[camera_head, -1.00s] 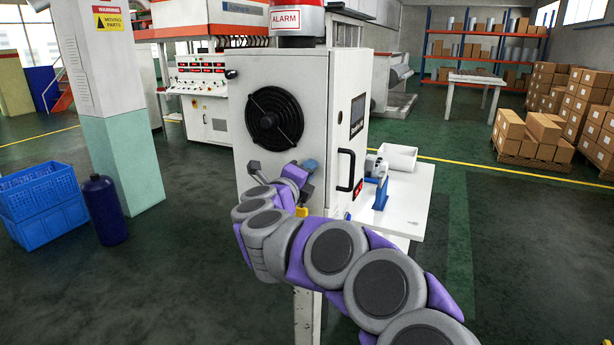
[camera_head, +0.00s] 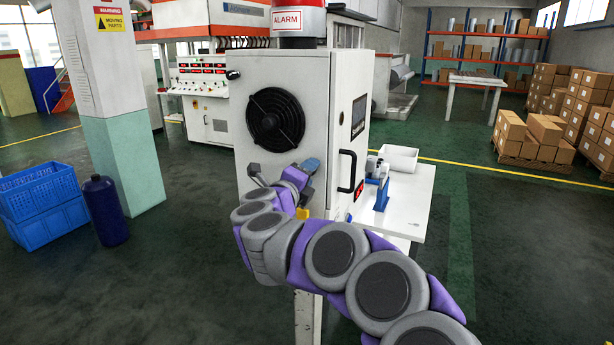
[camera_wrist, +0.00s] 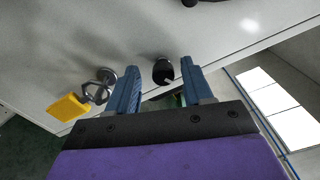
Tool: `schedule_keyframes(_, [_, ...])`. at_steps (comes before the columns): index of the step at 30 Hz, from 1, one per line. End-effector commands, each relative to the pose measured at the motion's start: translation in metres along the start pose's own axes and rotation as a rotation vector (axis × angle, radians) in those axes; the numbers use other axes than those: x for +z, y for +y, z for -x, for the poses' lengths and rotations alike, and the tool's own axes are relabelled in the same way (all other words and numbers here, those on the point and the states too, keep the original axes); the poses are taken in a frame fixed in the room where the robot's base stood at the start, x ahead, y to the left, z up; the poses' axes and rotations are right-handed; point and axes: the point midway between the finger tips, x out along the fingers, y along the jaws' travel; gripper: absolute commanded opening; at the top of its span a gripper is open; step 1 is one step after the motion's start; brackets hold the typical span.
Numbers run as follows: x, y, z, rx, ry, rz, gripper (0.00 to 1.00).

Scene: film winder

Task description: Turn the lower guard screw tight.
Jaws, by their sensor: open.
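A dark round knob-like screw (camera_wrist: 163,71) stands out from the pale face of the cabinet in the wrist view. My gripper (camera_wrist: 160,66) is open, one blue finger to each side of it. The screw sits between the fingertips, nearer the right one, with a visible gap to the left one. Whether the right finger touches it I cannot tell. In the head view my gripper (camera_head: 282,166) is at the lower front of the white cabinet (camera_head: 322,90), below the black fan guard (camera_head: 275,120). My arm hides the screw there.
A yellow padlock (camera_wrist: 69,107) hangs from a metal hasp close left of my left finger. A black door handle (camera_head: 347,171) is on the cabinet's right side. A white table (camera_head: 408,200) with a blue device (camera_head: 382,190) stands to the right.

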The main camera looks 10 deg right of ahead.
Motion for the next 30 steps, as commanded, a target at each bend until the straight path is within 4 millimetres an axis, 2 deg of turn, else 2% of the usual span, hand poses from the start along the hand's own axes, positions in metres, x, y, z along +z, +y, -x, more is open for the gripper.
schedule_keyframes(7, [0.002,-0.002,0.033,0.002,-0.006,0.000,0.51])
schedule_keyframes(21, [0.004,0.002,0.134,0.006,-0.007,0.003,0.51])
schedule_keyframes(25, [0.003,0.001,0.154,0.005,-0.005,0.000,0.51])
schedule_keyframes(30, [0.002,0.002,0.168,0.003,-0.002,0.001,0.51])
